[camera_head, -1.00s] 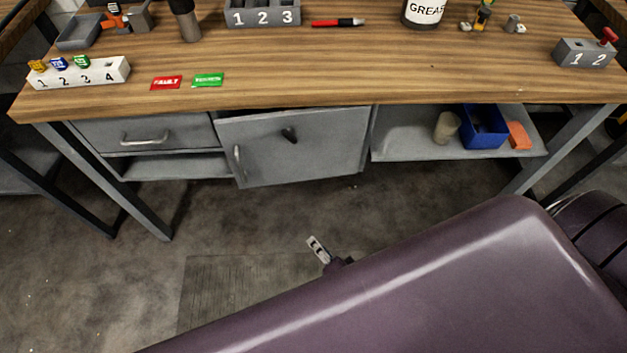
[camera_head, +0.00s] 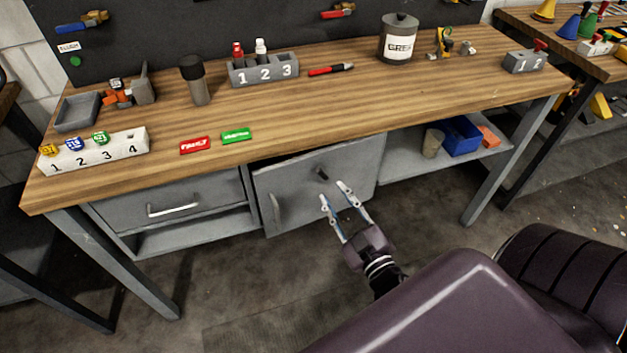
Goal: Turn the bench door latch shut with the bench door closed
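The grey bench door (camera_head: 340,205) is under the middle of the bench, with a pale handle (camera_head: 276,212) at its left side. A dark gap shows above its upper left edge, and it seems slightly ajar. The small dark bench door latch (camera_head: 322,175) is near the top middle of the door, tilted; whether it is engaged cannot be told. My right gripper (camera_head: 335,196) is open and empty, its two fingers pointing up toward the door just below and right of the latch. Contact is not clear. My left gripper is not in view.
A closed-looking drawer (camera_head: 165,205) is left of the door above an open shelf. A right shelf holds a blue bin (camera_head: 461,137), a beige cup (camera_head: 432,145) and an orange block (camera_head: 489,137). The wooden bench top (camera_head: 330,105) overhangs the door. Bench legs stand at both ends.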

